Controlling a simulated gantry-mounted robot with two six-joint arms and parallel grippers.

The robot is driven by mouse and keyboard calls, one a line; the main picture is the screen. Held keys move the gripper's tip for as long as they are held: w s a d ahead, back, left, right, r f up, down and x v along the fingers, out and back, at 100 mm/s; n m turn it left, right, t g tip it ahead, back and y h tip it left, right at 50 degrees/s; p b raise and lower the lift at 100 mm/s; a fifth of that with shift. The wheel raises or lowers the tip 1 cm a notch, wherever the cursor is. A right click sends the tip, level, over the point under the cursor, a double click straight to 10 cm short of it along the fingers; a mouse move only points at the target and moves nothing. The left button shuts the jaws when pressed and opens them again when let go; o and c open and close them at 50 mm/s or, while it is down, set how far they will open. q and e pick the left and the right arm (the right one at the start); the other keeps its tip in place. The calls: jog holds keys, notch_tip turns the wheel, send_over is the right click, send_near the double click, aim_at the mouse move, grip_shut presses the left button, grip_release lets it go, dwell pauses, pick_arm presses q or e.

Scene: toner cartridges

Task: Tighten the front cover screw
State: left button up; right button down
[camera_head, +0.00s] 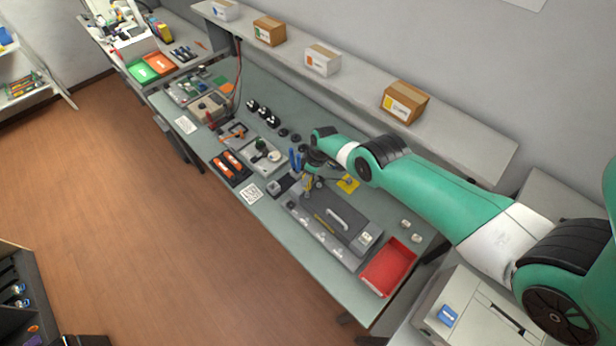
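A dark grey flat unit (316,222) with a light handle lies on the workbench, with a lighter strip along its front edge. It may be the part with the front cover; small marks show along that strip, but I cannot make out a screw. My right arm reaches in from the right. Its gripper (313,181) points down just beyond the back left corner of the unit. The gripper is small and dark here, and I cannot tell whether its fingers hold anything. My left gripper is not in view.
A red tray (389,267) sits right of the unit. A dark tray with orange items (230,167), blue-handled tools (296,160) and a yellow pad (348,184) are nearby. Boxes (405,101) stand on the shelf behind. A pale machine (465,318) is at lower right. Floor at left is clear.

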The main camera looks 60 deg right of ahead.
jog(key=shift+f+b, duration=0.35)
dwell(0.3)
jog(key=shift+r+m+p, duration=0.15)
jog(key=shift+m+p, duration=0.6)
jog(key=shift+m, duration=0.25)
jog(key=m+h+p, duration=0.1)
jog(key=m, duration=0.1)
jog(key=shift+a+m, duration=0.15)
jog(key=shift+m, duration=0.95)
jog(key=shift+f+m+h, duration=0.2)
jog(key=shift+m+h, duration=0.1)
jog(key=shift+m, duration=0.2)
